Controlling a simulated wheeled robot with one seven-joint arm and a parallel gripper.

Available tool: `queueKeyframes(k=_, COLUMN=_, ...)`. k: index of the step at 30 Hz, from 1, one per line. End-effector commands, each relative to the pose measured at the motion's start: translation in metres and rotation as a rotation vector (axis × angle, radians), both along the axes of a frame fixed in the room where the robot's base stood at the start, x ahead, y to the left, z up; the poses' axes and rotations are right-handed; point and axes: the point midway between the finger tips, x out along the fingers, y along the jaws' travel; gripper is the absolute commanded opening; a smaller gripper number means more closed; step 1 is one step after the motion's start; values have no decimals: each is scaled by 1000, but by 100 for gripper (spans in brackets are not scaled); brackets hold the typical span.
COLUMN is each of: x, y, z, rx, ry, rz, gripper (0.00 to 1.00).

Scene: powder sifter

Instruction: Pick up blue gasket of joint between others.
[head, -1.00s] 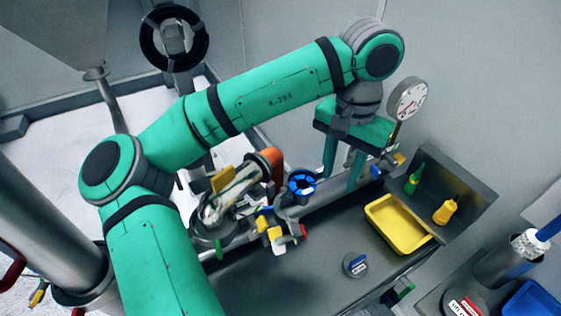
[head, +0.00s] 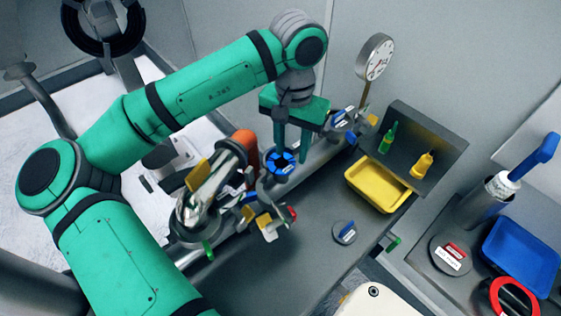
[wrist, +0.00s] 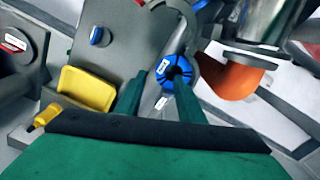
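The blue gasket (head: 281,162) is a ring with white marks, seated on the open top of a grey pipe joint (head: 279,186) between an orange-topped silver part and the rest of the pipe. It also shows in the wrist view (wrist: 178,72). My gripper (head: 293,146) has two green fingers, spread apart and empty. In the head view they hang beside and behind the gasket, to its upper right. In the wrist view (wrist: 160,84) the gasket appears just beyond the fingers, nearer the right one. I cannot tell whether a finger touches it.
Clamps with yellow tabs (head: 268,224) crowd the pipe below the joint. A silver elbow with an orange end (head: 245,150) stands close on the left. A yellow tray (head: 378,188) and a blue-tabbed disc (head: 344,232) are on the grey bench. A gauge (head: 375,57) rises behind.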

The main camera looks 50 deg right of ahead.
Motion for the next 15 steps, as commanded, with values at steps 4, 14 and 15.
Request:
queueKeyframes(k=4, x=4, y=0, z=-22, rx=1, ry=0, rz=1, gripper=35)
queueKeyframes(k=14, x=4, y=0, z=-45, rx=0, ry=0, rz=2, gripper=35)
queueKeyframes(k=15, x=4, y=0, z=-44, rx=0, ry=0, rz=2, gripper=35)
